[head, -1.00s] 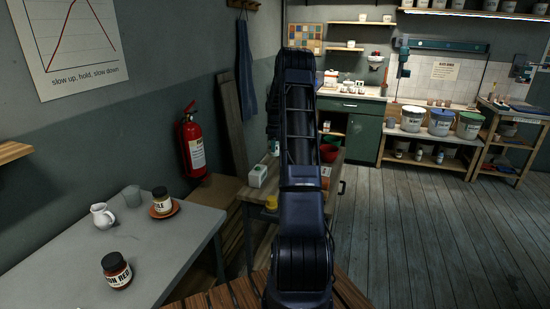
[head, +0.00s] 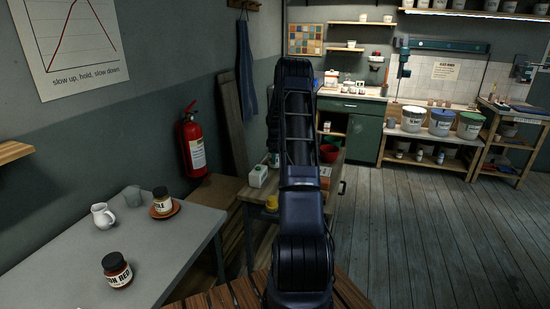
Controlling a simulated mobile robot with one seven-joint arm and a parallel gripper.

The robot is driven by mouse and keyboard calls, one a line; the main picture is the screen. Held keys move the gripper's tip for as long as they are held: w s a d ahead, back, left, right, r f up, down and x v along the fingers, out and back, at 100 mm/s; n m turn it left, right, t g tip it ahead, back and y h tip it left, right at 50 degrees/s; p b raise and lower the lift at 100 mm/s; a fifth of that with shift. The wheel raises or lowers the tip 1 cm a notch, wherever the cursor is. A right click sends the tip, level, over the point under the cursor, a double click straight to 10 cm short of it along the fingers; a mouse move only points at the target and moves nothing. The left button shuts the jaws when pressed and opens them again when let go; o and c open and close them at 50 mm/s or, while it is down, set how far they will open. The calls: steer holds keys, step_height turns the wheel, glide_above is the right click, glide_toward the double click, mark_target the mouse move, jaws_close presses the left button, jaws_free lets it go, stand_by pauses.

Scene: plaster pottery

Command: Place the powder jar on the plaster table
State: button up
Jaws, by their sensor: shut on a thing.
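My arm rises through the middle of the head view and bends away from me at its top. My gripper is hidden behind it, and so is anything it may hold. A grey-topped table (head: 178,250) stands at the lower left; I cannot tell whether it is the plaster table. On it stands a dark red-brown jar (head: 117,271) with a white label ending in "RED". A second dark jar (head: 162,200) with a pale label is on an orange-brown saucer (head: 174,213). I cannot tell which jar, if either, is the powder jar.
A white jug (head: 102,216) and a grey cup (head: 133,196) are on the grey table. Behind my arm, a wooden bench holds a white box (head: 259,175), a yellow item (head: 271,203) and a red bowl (head: 329,153). A fire extinguisher (head: 192,143) hangs left. The right floor is clear.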

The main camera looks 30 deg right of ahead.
steer(key=shift+f, duration=0.1)
steer(key=o, duration=1.3)
